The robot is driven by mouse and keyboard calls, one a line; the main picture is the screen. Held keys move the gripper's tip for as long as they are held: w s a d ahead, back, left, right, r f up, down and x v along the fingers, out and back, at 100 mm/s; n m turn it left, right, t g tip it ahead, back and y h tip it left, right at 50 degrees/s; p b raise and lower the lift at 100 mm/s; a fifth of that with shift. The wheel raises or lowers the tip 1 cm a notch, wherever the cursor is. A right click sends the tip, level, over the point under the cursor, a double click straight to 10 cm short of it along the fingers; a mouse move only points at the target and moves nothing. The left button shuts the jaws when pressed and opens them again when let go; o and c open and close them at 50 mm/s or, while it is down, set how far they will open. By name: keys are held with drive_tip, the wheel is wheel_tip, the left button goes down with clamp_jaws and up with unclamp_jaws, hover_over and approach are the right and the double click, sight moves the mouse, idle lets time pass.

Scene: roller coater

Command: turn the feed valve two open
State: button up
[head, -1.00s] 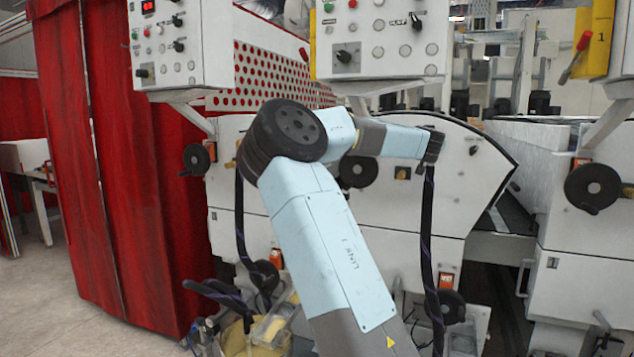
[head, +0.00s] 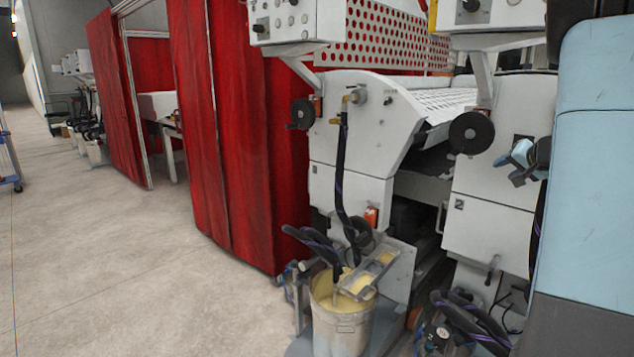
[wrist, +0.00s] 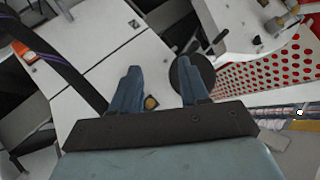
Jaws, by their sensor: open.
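My gripper (head: 522,160) is open and empty in front of the unit marked 2, right of a black handwheel (head: 471,132). In the wrist view, my gripper's (wrist: 158,66) two blue fingers stand apart. A small round brass-coloured part (wrist: 151,102) shows between them, near the palm; I cannot tell if it belongs to feed valve two. The handwheel (wrist: 193,78) is beside and partly behind the right finger. A dark hose (wrist: 68,65) runs along the left. I cannot make out feed valve two for sure; my arm hides part of that unit in the head view.
Left of unit 2, another unit carries a brass valve (head: 352,98) with a hose down to a bucket (head: 342,318). Red curtains (head: 235,150) stand further left. Open floor (head: 100,260) lies at the left. Hoses and fittings crowd the machine's foot.

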drive_tip(key=s+a+r+n+g+y, duration=0.1)
drive_tip(key=s+a+n+g+y, duration=0.15)
drive_tip(key=s+a, duration=0.6)
drive_tip(key=s+a+n+g+y, duration=0.25)
drive_tip(key=s+a, duration=0.35)
drive_tip(key=a, duration=0.6)
drive_tip(key=s+a+f+n+h, duration=0.1)
drive_tip(key=s+a+h, duration=0.1)
drive_tip(key=s, duration=0.7)
drive_tip(key=s+a+f+n+g+h, duration=0.1)
drive_tip(key=s+a+h, duration=0.2)
drive_tip(key=s, duration=0.7)
drive_tip(key=shift+s+a+n, duration=0.2)
drive_tip(key=shift+a+n, duration=0.2)
drive_tip(key=shift+a, duration=0.7)
drive_tip(key=shift+f, duration=0.1)
drive_tip(key=shift+c, duration=0.2)
